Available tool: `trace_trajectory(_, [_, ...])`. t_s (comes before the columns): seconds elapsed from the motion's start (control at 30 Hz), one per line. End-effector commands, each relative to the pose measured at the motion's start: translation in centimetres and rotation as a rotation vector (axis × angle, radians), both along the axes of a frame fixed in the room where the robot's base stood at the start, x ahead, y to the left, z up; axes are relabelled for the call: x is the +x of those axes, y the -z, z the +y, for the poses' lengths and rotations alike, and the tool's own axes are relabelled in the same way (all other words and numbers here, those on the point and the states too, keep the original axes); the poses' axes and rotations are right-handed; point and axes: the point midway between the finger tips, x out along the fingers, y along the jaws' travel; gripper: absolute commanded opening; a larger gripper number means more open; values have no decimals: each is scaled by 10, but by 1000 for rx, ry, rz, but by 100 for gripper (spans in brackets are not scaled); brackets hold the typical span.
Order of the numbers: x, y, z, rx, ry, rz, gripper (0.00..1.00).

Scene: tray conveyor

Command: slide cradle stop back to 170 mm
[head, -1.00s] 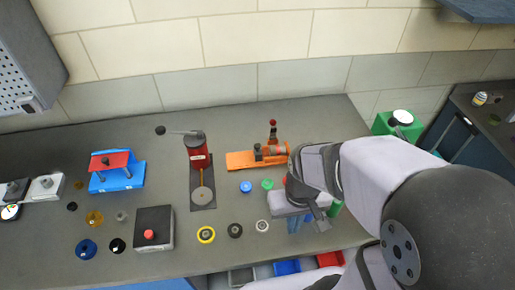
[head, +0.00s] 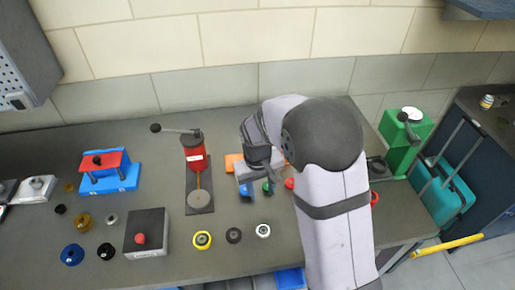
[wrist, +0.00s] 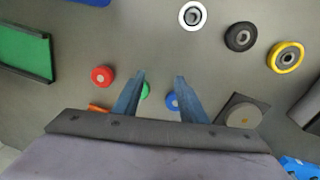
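The orange cradle (head: 233,161) lies at the back middle of the bench in the head view. My gripper and arm hide most of it, and its stop cannot be made out. A small orange part (wrist: 98,107) shows beside my gripper's body in the wrist view. My gripper (wrist: 160,78) is open and empty, its two blue fingers apart and pointing down over the bench. In the head view my gripper (head: 262,190) is just in front of the cradle. A green cap (wrist: 145,91) and a blue cap (wrist: 172,101) show between the fingers, below them.
The red lever press (head: 194,150) stands just left of the cradle. A red cap (wrist: 103,76) and white, black and yellow rings (head: 202,240) lie nearby. A black box with a red button (head: 140,239) and a blue-red fixture (head: 110,179) are further left.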

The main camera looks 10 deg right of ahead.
Motion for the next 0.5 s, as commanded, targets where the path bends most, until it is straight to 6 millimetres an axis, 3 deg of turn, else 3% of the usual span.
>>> trace_trajectory(0.03, [29, -6, 3, -4, 21, -50, 38])
trace_trajectory(0.1, [65, -25, 3, -8, 70, -128, 38])
trace_trajectory(0.27, [131, -84, 2, 6, 221, -312, 38])
trace_trajectory(0.33, [143, -98, -1, 14, 301, -355, 38])
trace_trajectory(0.5, [141, -99, -5, 28, 454, -367, 38])
